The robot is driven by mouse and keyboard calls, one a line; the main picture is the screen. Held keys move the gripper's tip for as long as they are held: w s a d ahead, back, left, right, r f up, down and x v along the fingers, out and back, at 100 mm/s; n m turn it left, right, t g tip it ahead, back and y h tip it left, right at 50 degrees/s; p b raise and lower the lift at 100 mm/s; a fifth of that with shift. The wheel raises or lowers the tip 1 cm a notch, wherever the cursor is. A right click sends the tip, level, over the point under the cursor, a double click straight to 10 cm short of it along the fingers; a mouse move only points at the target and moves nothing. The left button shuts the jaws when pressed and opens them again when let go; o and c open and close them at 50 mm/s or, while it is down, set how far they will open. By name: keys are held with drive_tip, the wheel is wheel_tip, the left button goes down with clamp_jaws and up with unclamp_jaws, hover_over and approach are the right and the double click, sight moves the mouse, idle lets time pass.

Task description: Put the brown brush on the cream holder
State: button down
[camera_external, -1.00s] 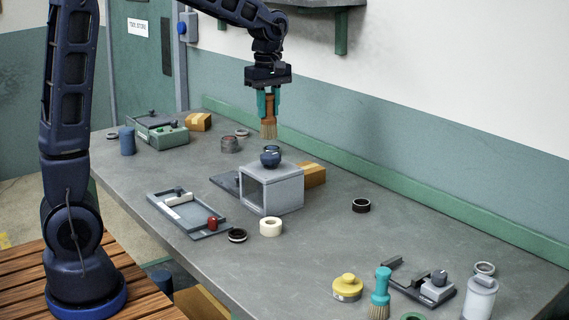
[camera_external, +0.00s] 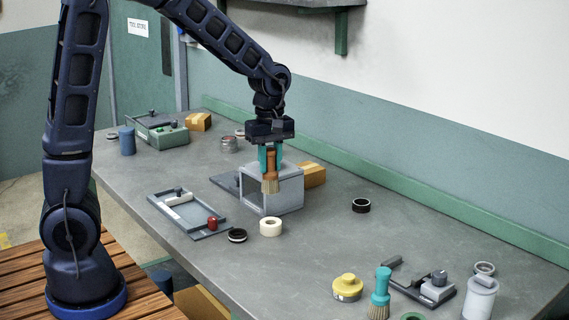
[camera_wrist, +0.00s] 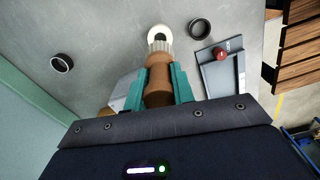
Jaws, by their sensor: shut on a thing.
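My gripper (camera_external: 270,160) is shut on the brown brush (camera_external: 271,172), which hangs upright with its tan bristles down, in front of the grey box. In the wrist view the brush (camera_wrist: 158,72) sits between the teal fingers (camera_wrist: 158,86) and its bristles point toward a cream ring. That cream ring, the likely cream holder (camera_external: 271,227), lies on the table in front of the box. The brush is above and apart from it in the external view. In the wrist view the bristles partly cover the ring (camera_wrist: 160,30).
The open grey box (camera_external: 287,190) stands just behind the brush. A dark ring (camera_external: 237,236) and a grey tray with a red knob (camera_external: 190,214) lie left of the cream ring. A black ring (camera_external: 361,205) lies right. A teal brush (camera_external: 379,293) and yellow-topped piece (camera_external: 347,286) stand nearer.

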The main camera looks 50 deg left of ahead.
sight(269, 149)
drive_tip(key=shift+f, duration=4.2)
drive_tip(key=shift+f, duration=0.1)
drive_tip(key=c, duration=1.2)
unclamp_jaws()
wheel_tip(269, 149, up, 10)
drive_tip(key=shift+r, duration=0.25)
drive_tip(key=shift+s+r, duration=0.1)
drive_tip(key=shift+r, duration=0.8)
drive_tip(key=shift+s+a+r+m+t, duration=0.75)
drive_tip(key=shift+s+r+m, duration=1.5)
drive_tip(key=shift+s, duration=2.15)
drive_tip(key=shift+s+a+r+m+t, duration=0.8)
drive_tip(key=shift+s+r+m, duration=0.5)
drive_tip(key=shift+s+m, duration=2.4)
drive_tip(key=shift+s+a+r+m+t, duration=0.75)
drive_tip(key=shift+s+r+m, duration=1.15)
drive_tip(key=shift+s, duration=3.2)
